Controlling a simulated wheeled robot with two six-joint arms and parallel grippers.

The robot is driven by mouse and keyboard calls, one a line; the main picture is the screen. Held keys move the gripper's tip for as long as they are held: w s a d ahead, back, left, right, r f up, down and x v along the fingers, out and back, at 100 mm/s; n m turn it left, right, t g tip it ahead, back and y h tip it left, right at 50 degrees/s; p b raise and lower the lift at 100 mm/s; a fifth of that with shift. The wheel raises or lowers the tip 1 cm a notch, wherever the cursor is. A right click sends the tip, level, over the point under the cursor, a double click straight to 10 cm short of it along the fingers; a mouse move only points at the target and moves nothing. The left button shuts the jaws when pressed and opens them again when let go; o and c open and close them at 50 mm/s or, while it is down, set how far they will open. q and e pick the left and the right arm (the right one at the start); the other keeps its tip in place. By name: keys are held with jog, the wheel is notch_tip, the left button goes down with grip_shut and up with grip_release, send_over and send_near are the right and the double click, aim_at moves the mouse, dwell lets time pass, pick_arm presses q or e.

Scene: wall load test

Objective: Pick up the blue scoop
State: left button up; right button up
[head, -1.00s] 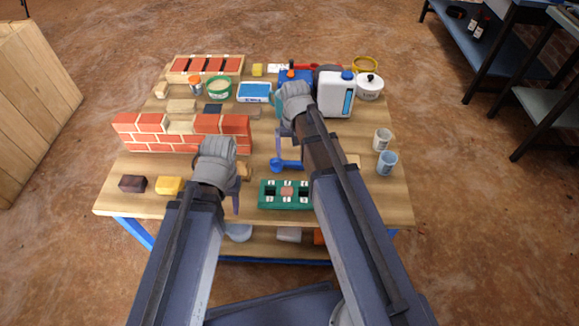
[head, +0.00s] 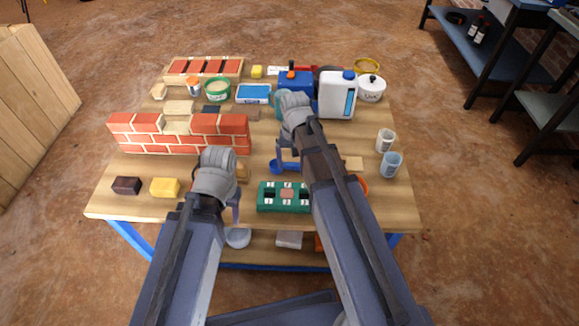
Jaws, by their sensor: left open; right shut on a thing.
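The blue scoop (head: 277,167) is near the middle of the table, its bowl to the left and its handle running right, partly hidden by my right arm. My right gripper (head: 282,157) points down at the scoop and is shut on it; the exact grip is partly hidden by the wrist. The scoop looks at or just above the tabletop. My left gripper (head: 236,206) is open and empty near the table's front, left of the green block tray.
A small brick wall (head: 180,144) stands at the left. The green tray (head: 285,209) lies in front of the scoop. A white jug (head: 337,93) and a blue box (head: 297,83) stand behind. Two cups (head: 391,164) are at the right. Dark and yellow blocks (head: 165,188) lie front left.

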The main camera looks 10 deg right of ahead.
aim_at(294, 164)
jog(key=c, duration=0.3)
notch_tip(294, 164, up, 10)
jog(key=p, duration=1)
